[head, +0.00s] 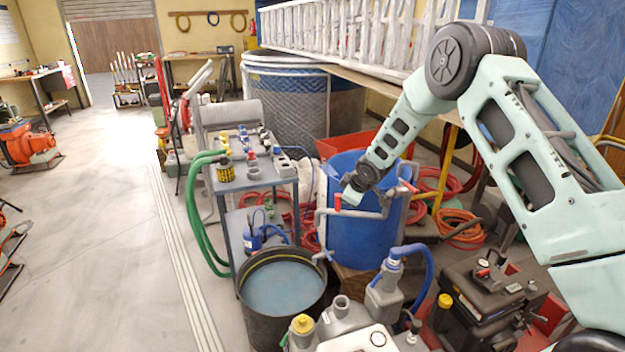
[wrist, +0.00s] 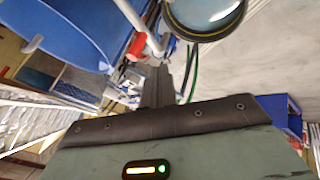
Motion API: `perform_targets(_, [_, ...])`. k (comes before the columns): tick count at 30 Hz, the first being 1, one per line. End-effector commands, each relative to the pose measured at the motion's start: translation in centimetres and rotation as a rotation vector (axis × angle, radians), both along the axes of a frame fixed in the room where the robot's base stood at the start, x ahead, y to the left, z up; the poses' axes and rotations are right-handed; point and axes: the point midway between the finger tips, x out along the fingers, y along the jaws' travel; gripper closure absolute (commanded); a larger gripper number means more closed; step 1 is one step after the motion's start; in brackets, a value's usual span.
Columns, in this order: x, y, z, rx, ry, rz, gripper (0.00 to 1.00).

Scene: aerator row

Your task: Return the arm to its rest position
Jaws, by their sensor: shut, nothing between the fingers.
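My arm reaches in from the right of the head view and bends down to the left. My gripper (head: 350,190) hangs at the front of the blue barrel (head: 345,238), close to grey pipework (head: 362,213) with a red-handled valve (head: 337,202). I cannot tell whether it touches the pipe. In the wrist view my gripper (wrist: 157,75) shows as dark fingers close together, with nothing seen between them. The blue barrel (wrist: 65,30) and the red handle (wrist: 116,76) are beside it on the left there.
A grey cart (head: 245,180) with fittings and a green hose stands left of the barrel. An open black drum of water (head: 285,285) is in front. Pumps and bottles crowd the front. A white ladder (head: 340,35) lies behind. Open floor (head: 100,230) is at left.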

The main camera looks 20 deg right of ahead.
Motion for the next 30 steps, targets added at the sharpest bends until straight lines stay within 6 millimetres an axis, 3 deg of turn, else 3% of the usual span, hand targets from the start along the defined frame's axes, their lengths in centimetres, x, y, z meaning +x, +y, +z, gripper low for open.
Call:
perform_targets(5, [-0.5, 1.1, 0.9, 0.009, 0.008, -0.001, 1.00])
perform_targets(8, [-2.2, 4.2, 3.0, 0.037, 0.038, -0.015, 1.00])
perform_targets(11, [-5.9, 8.7, 5.9, 0.077, 0.097, -0.035, 1.00])
perform_targets(15, [-13.2, 15.0, 9.6, 0.124, 0.208, -0.061, 1.00])
perform_targets(17, [-16.8, 17.1, 11.0, 0.136, 0.258, -0.071, 1.00])
perform_targets(21, [-26.0, 20.9, 13.5, 0.145, 0.376, -0.087, 1.00])
perform_targets(27, [-39.5, 22.6, 15.5, 0.115, 0.532, -0.116, 1.00])
perform_targets(30, [-44.5, 22.1, 15.8, 0.093, 0.589, -0.132, 1.00])
